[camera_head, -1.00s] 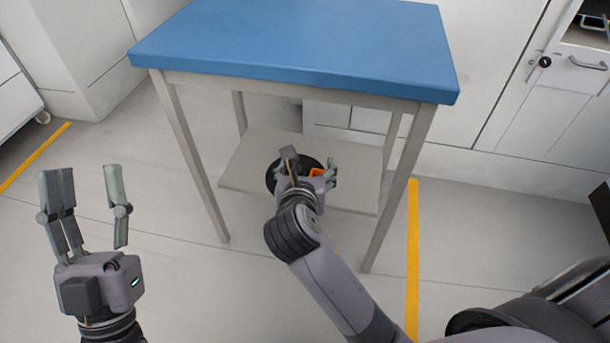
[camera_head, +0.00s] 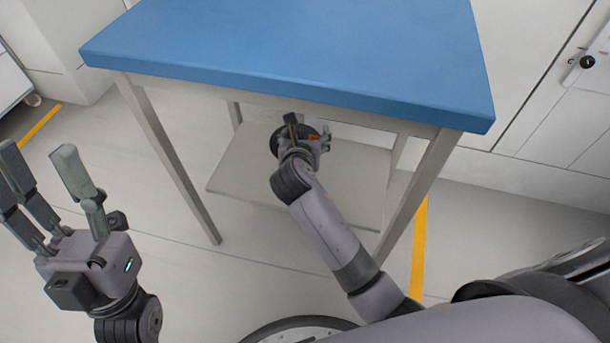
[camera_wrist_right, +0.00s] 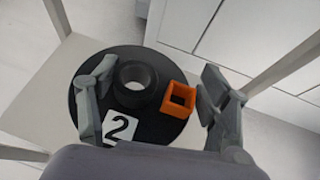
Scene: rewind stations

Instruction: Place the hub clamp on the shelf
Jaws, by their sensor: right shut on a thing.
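The grey lower shelf (camera_head: 345,180) lies under the blue-topped table. The clamp is over the shelf's far part, below the tabletop. I cannot tell whether it touches the shelf. My left gripper (camera_head: 40,160) is open and empty, left of the table.
The blue tabletop (camera_head: 290,50) overhangs the shelf, and its front legs (camera_head: 170,155) stand on either side of the right arm's way in. The near part of the shelf is bare. White cabinets (camera_head: 550,90) stand behind. Yellow lines mark the floor.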

